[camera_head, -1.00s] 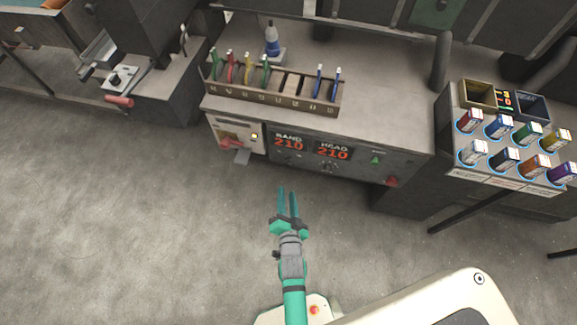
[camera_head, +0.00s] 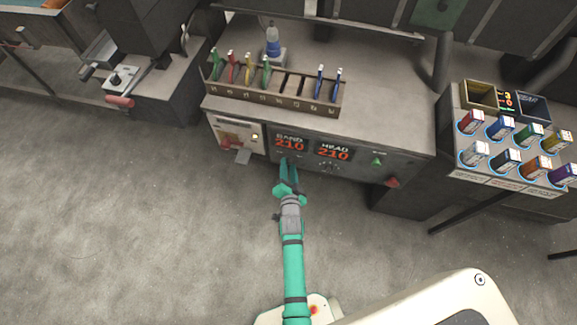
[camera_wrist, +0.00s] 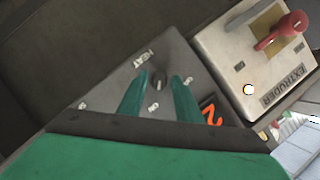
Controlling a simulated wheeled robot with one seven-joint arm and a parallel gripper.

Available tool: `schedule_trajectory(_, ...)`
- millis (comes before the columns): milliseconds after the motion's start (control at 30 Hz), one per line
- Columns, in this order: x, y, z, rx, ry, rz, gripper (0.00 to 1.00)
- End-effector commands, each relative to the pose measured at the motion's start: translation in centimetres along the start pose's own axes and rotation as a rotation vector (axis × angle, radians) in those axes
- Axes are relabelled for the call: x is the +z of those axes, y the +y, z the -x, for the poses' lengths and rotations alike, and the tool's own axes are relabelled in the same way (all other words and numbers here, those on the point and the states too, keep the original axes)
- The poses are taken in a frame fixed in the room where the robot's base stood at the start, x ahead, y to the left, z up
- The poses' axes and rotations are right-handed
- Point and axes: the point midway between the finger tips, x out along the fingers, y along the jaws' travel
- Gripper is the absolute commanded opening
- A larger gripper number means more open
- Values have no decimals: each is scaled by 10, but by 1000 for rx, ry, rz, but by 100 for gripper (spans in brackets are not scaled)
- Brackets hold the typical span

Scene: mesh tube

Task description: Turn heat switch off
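The heat switch (camera_wrist: 157,83) is a small dark round knob on a dark grey panel in the wrist view. In the head view my gripper (camera_head: 288,162) is at the front panel (camera_head: 362,162), just below the left red 210 display (camera_head: 290,144). The knob itself is hard to make out there.
In the wrist view a white EXTRUDER box (camera_wrist: 250,70) with a red lever (camera_wrist: 285,30) is close on the right. In the head view a red knob (camera_head: 392,182) and a green one (camera_head: 377,161) are farther right. The floor in front is clear.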

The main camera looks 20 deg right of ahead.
Motion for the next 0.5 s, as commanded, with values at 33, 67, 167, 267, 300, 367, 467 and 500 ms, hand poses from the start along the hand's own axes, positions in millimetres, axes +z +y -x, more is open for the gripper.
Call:
schedule_trajectory(33,0,0,-4,0,0,0,31)
schedule_trajectory(67,0,0,-5,0,0,0,31)
schedule_trajectory(167,0,0,-8,1,0,0,31)
schedule_trajectory(267,-1,1,-8,2,2,0,31)
schedule_trajectory(300,-1,1,-8,2,2,0,31)
schedule_trajectory(367,-1,1,-8,2,2,0,31)
schedule_trajectory(467,-1,1,-8,2,2,0,19)
schedule_trajectory(500,-1,1,-8,2,2,0,10)
